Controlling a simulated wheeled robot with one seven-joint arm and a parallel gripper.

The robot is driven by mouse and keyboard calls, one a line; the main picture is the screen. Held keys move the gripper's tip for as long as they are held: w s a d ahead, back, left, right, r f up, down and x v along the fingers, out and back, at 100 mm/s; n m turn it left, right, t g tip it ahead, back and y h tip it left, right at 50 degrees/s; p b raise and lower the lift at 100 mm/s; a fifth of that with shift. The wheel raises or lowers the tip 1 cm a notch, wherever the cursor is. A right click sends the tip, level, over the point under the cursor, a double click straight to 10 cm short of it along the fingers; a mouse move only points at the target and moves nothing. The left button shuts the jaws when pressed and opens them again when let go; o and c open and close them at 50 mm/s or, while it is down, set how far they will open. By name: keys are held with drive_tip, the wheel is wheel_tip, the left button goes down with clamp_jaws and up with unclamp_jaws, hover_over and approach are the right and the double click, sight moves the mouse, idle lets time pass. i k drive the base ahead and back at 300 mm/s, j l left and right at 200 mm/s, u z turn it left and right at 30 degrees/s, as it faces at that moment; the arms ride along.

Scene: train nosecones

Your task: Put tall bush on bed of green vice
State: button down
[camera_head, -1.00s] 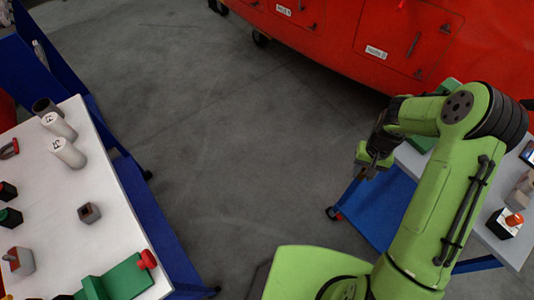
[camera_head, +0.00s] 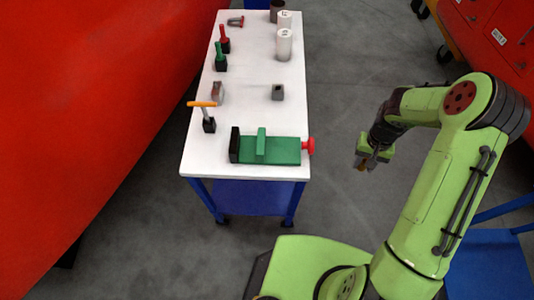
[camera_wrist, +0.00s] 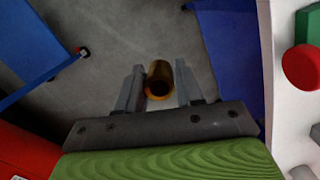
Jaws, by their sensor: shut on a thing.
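The green vice (camera_head: 284,152) lies on the white table's near end, with a dark block at its left end and a red knob at its right. Its red knob also shows at the right edge of the wrist view (camera_wrist: 302,67). My gripper (camera_head: 368,163) is to the right of the table, above the floor. It is shut on the tall bush (camera_wrist: 158,79), a brass-coloured hollow tube seen nearly end-on between the fingers in the wrist view. In the head view the bush (camera_head: 361,165) shows only as a small bit below the gripper.
A red train body (camera_head: 90,90) stands left. Grey floor lies between table and arm.

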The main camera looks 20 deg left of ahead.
sight(247, 148)
drive_tip(key=k+j+u, duration=0.1)
drive_tip(key=j+u, duration=1.45)
